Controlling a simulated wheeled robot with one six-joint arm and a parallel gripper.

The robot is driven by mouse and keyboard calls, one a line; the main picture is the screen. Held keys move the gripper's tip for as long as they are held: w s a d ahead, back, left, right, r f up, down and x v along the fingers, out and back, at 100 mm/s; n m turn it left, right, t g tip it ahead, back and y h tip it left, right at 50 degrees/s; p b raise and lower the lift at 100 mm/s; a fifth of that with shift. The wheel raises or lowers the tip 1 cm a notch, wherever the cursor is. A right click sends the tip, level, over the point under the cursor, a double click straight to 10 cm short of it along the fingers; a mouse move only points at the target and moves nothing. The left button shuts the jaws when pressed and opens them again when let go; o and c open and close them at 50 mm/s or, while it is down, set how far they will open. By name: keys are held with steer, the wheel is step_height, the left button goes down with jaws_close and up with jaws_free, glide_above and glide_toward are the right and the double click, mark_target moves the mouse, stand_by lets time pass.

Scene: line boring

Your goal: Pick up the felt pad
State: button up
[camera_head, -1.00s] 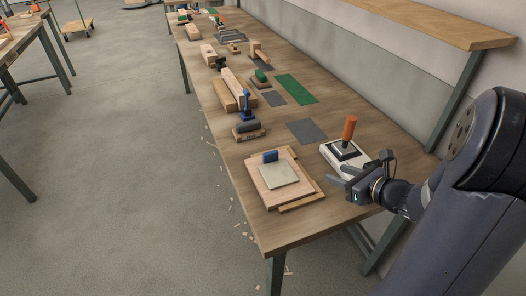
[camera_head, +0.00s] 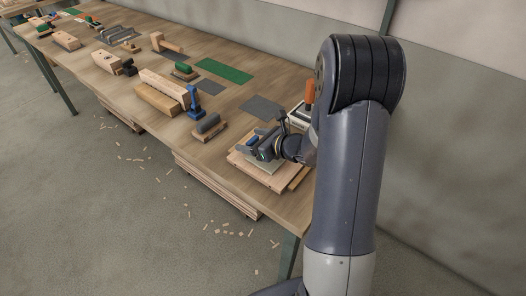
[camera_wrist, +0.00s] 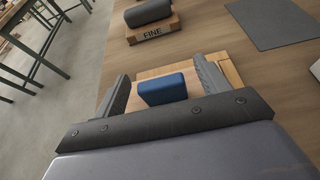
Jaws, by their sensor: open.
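No label marks the felt pad; a small blue block (camera_wrist: 163,89) on the wooden board is a likely match. In the wrist view the block shows between the fingers of my gripper (camera_wrist: 163,72), with clear gaps on both sides. The fingers are open and empty. I cannot tell how far above the block they are. In the head view my gripper (camera_head: 245,152) is over the wooden board (camera_head: 240,161) near the bench's near end, and partly hides it and the block.
A grey roll (camera_wrist: 149,13) lies on a wooden block marked FINE (camera_wrist: 153,32). Flat grey sheets (camera_head: 262,107) and a green sheet (camera_head: 223,70) lie on the bench. An orange-handled tool (camera_head: 310,92) stands behind my arm. A blue upright tool (camera_head: 195,101) stands farther along.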

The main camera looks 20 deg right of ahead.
steer(key=shift+w+a, duration=0.1)
steer(key=shift+w, duration=0.05)
steer(key=shift+c, duration=0.5)
steer(key=c, duration=1)
steer(key=shift+o, duration=0.2)
